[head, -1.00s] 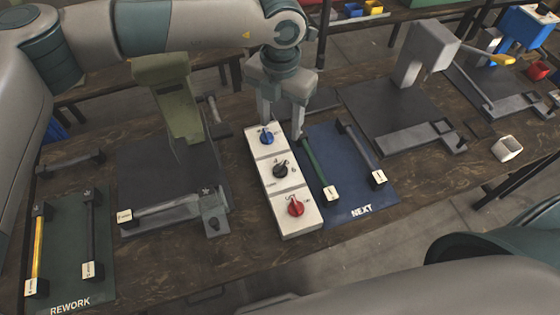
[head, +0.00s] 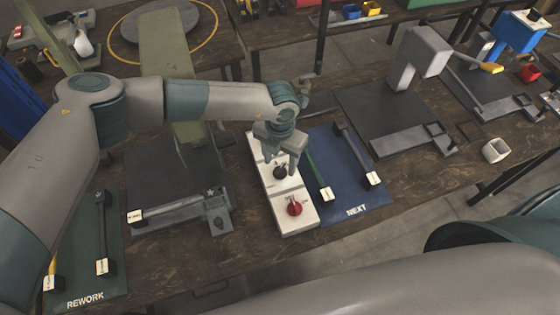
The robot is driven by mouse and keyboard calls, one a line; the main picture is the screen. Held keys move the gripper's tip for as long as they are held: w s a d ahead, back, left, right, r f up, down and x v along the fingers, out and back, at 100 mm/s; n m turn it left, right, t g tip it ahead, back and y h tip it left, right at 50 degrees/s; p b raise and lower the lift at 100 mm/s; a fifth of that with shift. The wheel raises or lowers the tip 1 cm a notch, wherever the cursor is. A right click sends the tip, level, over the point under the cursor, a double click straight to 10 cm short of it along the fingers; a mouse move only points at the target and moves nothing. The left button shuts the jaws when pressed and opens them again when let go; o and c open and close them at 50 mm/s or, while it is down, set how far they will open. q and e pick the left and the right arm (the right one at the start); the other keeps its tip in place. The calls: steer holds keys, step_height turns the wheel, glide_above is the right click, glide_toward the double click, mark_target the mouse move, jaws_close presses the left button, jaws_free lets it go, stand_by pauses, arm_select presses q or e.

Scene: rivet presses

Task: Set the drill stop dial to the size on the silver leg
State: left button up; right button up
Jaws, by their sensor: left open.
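A white control box (head: 291,218) stands on the bench with a column of dials. The black dial (head: 281,172) is in the middle and the red dial (head: 294,207) is at the near end. The far blue dial is hidden behind my left gripper (head: 281,162), which is open and empty just above the black dial; contact cannot be told. A silver-grey leg (head: 176,210) with a white tag lies in the left press fixture. Dial labels and tag sizes are too small to read.
The green REWORK mat (head: 118,285) at the left holds a dark leg (head: 102,235) and a yellow leg partly hidden by my left arm. A grey press (head: 418,55) stands at the right, near a white block (head: 496,150). Bare bench lies in front of the box.

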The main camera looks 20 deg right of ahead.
mark_target(280, 168)
arm_select(q)
steer(key=shift+f+p, duration=0.3)
steer(key=shift+f, duration=1)
arm_select(e)
steer(key=shift+r, duration=0.5)
